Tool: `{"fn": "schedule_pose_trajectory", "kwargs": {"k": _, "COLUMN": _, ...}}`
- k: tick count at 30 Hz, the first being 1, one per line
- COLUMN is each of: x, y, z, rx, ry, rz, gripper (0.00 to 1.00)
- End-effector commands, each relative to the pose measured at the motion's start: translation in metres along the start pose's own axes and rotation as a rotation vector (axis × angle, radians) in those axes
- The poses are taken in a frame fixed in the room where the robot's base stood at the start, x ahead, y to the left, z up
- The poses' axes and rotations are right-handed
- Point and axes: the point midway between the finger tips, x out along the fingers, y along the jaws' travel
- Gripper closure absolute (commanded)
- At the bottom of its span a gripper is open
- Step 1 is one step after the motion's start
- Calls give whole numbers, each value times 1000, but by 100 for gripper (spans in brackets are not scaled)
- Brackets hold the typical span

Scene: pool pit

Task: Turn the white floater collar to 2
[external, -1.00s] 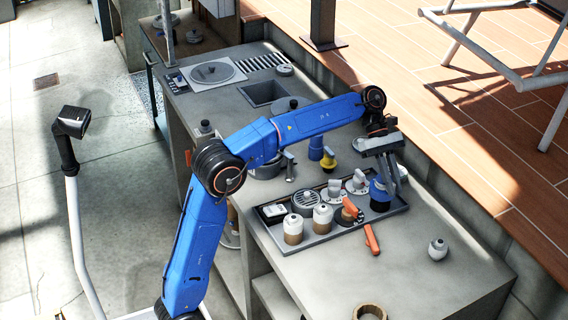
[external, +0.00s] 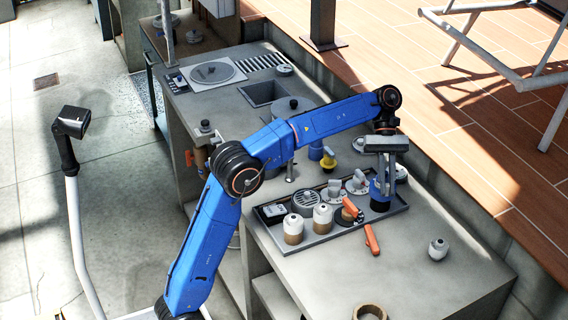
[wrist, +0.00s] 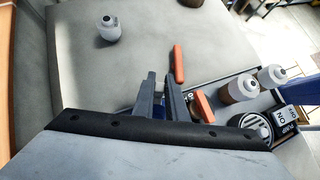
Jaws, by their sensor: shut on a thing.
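My gripper (external: 383,184) points down at the right end of a dark tray (external: 330,236). Its jaws are shut on a blue round thing with a dark base (external: 380,204), which stands upright; the fingers hide much of it. In the wrist view my gripper (wrist: 160,82) covers most of it. Two white-topped floaters with tan lower parts, a left one (external: 293,228) and a right one (external: 322,217), stand in the tray, clear of my gripper. A small white round piece (external: 438,249) sits alone on the counter. I cannot tell which is the white floater; no collar numbers are readable.
A round grate (external: 305,198) and an ON/OFF switch block (wrist: 285,118) are in the tray. The counter's front right is mostly clear.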

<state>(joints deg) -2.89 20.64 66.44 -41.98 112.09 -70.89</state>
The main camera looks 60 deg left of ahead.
Motion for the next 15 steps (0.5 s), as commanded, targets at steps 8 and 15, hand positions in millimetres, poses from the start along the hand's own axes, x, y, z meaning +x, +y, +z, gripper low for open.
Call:
{"fn": "schedule_pose_trajectory", "kwargs": {"k": 8, "x": 0, "y": 0, "z": 0, "rx": -1, "ry": 0, "rz": 1, "gripper": 69}}
{"fn": "schedule_pose_trajectory", "kwargs": {"k": 15, "x": 0, "y": 0, "z": 0, "rx": -6, "ry": 0, "rz": 8, "gripper": 69}}
